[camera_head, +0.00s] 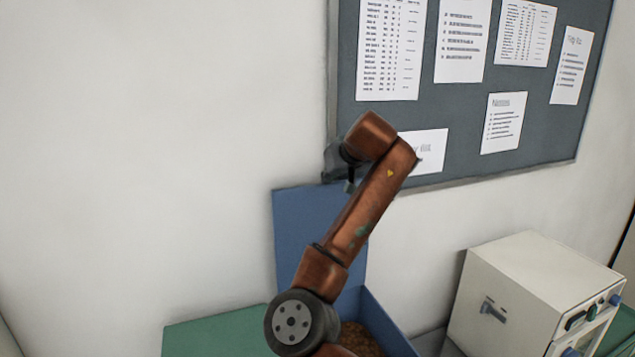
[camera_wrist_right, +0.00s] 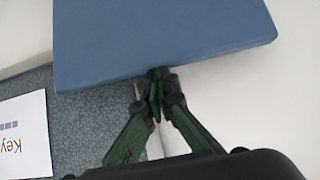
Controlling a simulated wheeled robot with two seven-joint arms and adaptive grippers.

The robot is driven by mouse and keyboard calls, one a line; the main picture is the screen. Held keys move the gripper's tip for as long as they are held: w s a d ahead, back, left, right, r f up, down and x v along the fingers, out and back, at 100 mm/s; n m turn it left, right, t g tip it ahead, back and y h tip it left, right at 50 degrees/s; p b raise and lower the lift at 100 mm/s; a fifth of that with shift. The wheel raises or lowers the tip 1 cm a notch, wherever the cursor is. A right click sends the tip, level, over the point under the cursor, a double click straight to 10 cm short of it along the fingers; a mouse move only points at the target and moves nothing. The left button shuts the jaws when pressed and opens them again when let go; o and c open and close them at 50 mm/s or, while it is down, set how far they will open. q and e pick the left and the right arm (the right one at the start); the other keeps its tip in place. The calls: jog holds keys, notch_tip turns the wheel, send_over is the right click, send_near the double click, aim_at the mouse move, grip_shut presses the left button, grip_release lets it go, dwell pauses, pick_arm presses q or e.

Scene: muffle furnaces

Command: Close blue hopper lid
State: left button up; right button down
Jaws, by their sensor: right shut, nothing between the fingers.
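The blue hopper (camera_head: 377,318) stands at the bottom of the head view with brown granular material inside. Its blue lid (camera_head: 303,232) stands raised, upright near the wall behind the hopper. My right arm crosses in front of the lid and hides part of it and of the hopper. My right gripper (camera_head: 350,184) is near the lid's top edge, small and dark in the head view. In the right wrist view my right gripper (camera_wrist_right: 156,78) is shut and empty, its tips at the edge of the lid (camera_wrist_right: 165,40). I cannot tell whether they touch. My left gripper is not in view.
A white furnace (camera_head: 520,290) stands to the right of the hopper. A green surface (camera_head: 215,335) lies to the left. A grey notice board (camera_head: 450,118) with several papers hangs on the wall behind, close to my right gripper.

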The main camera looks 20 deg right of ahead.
jog(key=shift+s+a+f+b, duration=0.1)
jog(key=shift+s+f+b, duration=0.15)
jog(key=shift+s+b, duration=0.3)
jog(key=shift+s+a+f+b, duration=0.1)
jog(key=shift+s+f+b, duration=0.2)
jog(key=shift+s, duration=0.4)
jog(key=shift+s+f+b, duration=0.2)
jog(key=shift+s+b, duration=0.7)
jog(key=shift+s, duration=0.25)
jog(key=shift+s+a+f+b, duration=0.1)
jog(key=shift+s+f+b, duration=0.05)
jog(key=shift+s+b, duration=0.45)
jog(key=shift+s+a+f+b, duration=0.15)
jog(key=shift+s+b, duration=0.2)
jog(key=shift+s, duration=0.35)
jog(key=shift+d, duration=0.1)
jog(key=s+f+v, duration=0.1)
jog(key=v, duration=1)
